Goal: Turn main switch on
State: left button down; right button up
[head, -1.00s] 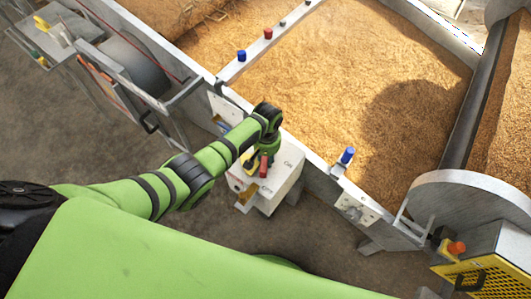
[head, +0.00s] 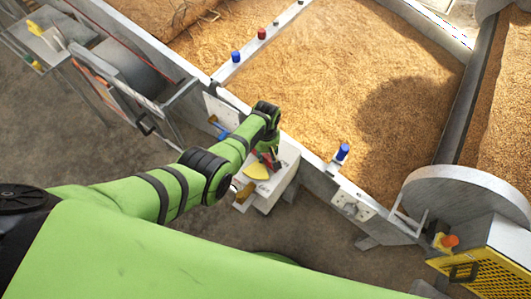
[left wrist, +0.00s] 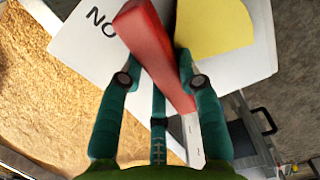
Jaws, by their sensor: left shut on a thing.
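The main switch is a white box (head: 284,176) beside the grain bed, with a red handle (head: 265,159) on its top and a yellow patch (head: 257,172) beside the handle. My left gripper (head: 269,150) is over the box at the end of the green arm. In the left wrist view its teal fingers (left wrist: 157,68) are shut on the red handle (left wrist: 148,38), which lies slantwise between them. The yellow patch (left wrist: 214,27) and part of a black printed label show on the white top. The gripper hides part of the handle in the head view. My right gripper is not in view.
A metal-walled bed of grain (head: 330,85) lies just behind the box. A blue knob (head: 342,153) stands on its rim to the right. A yellow mesh guard (head: 485,275) is at lower right. A metal frame with a drum (head: 132,66) is at upper left.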

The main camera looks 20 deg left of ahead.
pick_arm(q)
jog(key=shift+n, duration=0.8)
jog(key=c, duration=0.8)
grip_release()
jog(key=shift+c, duration=0.2)
jog(key=shift+w, duration=0.1)
jog(key=shift+r, duration=0.45)
notch_tip(320, 180, up, 11)
